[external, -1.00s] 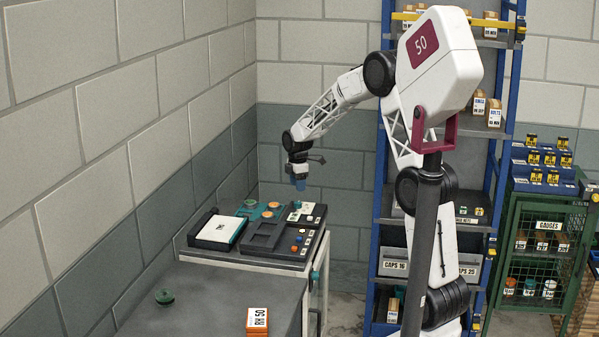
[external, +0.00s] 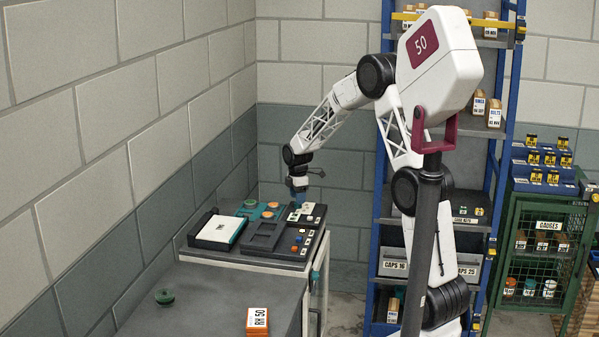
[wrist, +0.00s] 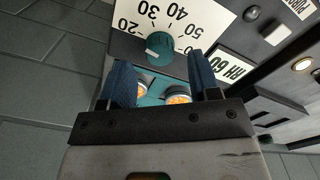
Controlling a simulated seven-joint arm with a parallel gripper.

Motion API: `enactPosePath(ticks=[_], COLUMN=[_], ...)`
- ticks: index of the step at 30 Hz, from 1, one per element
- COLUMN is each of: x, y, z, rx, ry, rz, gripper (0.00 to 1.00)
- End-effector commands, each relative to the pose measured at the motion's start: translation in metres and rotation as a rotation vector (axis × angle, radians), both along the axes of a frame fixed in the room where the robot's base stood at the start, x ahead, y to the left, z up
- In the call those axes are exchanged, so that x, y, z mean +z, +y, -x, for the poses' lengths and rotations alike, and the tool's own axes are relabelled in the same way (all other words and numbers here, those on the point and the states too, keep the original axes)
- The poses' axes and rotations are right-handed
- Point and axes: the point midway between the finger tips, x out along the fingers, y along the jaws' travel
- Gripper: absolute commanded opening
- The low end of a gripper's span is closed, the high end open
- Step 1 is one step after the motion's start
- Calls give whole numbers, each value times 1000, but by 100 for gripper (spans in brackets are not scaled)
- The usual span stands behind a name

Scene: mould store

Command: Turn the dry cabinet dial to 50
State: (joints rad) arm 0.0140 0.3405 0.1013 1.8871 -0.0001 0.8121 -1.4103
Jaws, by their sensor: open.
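The teal dial (wrist: 160,42) sits on a white scale plate (wrist: 115,43) with numbers from 20 to 60, in the wrist view. A white mark on the dial's lower left lies nearest the 20 side, away from the 50. My gripper (wrist: 160,62) is open, with its blue fingers apart and the dial between and just beyond their tips. I cannot tell whether they touch it. In the external view, my gripper (external: 298,196) is low over the back right of the dry cabinet's top (external: 265,263); it mostly hides the dial there.
Orange-topped jars (wrist: 178,95) show between the fingers. An RH 60 label (wrist: 235,67) lies right of the dial. In the external view, a white-topped box (external: 216,230) and dark tray (external: 265,235) share the cabinet top. An RH 50 card (external: 257,319) stands on the front bench.

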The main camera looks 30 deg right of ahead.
Motion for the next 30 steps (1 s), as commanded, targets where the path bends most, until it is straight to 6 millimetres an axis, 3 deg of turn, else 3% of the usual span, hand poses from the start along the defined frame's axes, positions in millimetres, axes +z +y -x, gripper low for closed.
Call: enactPosePath(ticks=[7,18,28,30], x=[-21,-24,-24,-24], y=[0,0,0,0], z=[0,0,0,0], rx=[0,0,0,0], ry=[1,0,0,0], rz=[0,0,0,0], gripper=[56,56,7,7])
